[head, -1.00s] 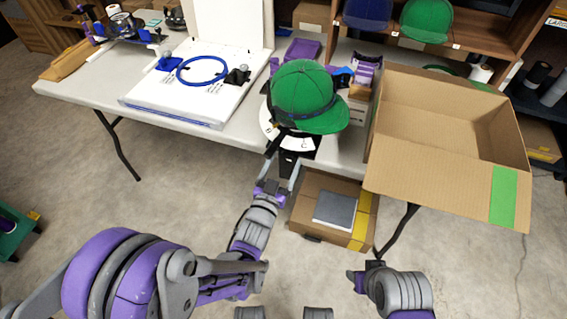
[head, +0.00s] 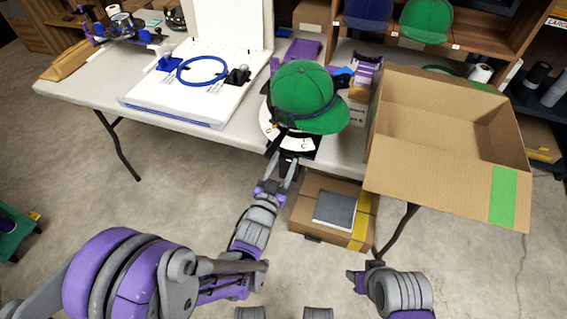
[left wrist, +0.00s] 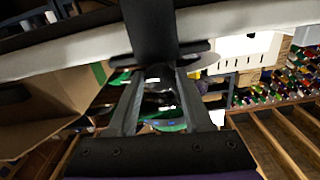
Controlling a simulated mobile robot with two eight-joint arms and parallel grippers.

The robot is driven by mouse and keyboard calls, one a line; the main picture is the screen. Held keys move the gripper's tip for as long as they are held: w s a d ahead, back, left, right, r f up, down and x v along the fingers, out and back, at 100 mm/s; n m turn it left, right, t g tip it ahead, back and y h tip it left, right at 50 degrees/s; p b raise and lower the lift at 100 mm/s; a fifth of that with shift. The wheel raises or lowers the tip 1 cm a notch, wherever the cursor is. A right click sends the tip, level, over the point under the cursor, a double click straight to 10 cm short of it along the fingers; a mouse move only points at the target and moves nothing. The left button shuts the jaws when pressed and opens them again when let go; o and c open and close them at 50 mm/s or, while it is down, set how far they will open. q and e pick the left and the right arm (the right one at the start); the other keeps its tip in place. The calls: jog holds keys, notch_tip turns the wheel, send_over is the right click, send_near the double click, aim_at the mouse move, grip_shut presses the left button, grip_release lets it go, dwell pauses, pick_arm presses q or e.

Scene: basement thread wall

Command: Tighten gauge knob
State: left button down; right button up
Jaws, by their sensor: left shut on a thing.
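A green cap (head: 302,93) sits over a gauge with a white lettered dial (head: 268,124) at the table's front edge. A black part (head: 290,168) hangs below the dial, in front of the edge. My left gripper (head: 284,166) reaches up from below with its two fingers on either side of this dark part, shut on what appears to be the gauge knob. The left wrist view shows the two fingers (left wrist: 153,75) converging under a black upright piece (left wrist: 150,30); the knob itself is not clear there. My right gripper (head: 358,279) is low, away from the table; its jaws are unclear.
An open cardboard box (head: 440,185) stands right of the cap and overhangs the front edge. A closed carton (head: 318,237) with a grey item on it is below the table. A white board with a blue ring (head: 203,70) lies to the left.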

pick_arm(q)
jog(key=m, duration=0.4)
jog(key=shift+p, duration=0.35)
jog(key=m+p, duration=0.1)
jog(key=m, duration=0.3)
jog(key=shift+m, duration=0.3)
jog(key=m, duration=0.3)
jog(key=shift+r+m+p, duration=0.1)
jog(key=shift+m+p, duration=0.2)
jog(key=shift+p, duration=0.1)
jog(key=shift+a+m+p, duration=0.1)
jog(key=shift+m+p, duration=0.4)
jog(key=shift+m, duration=1.6)
jog(key=shift+c, duration=1.6)
grip_release()
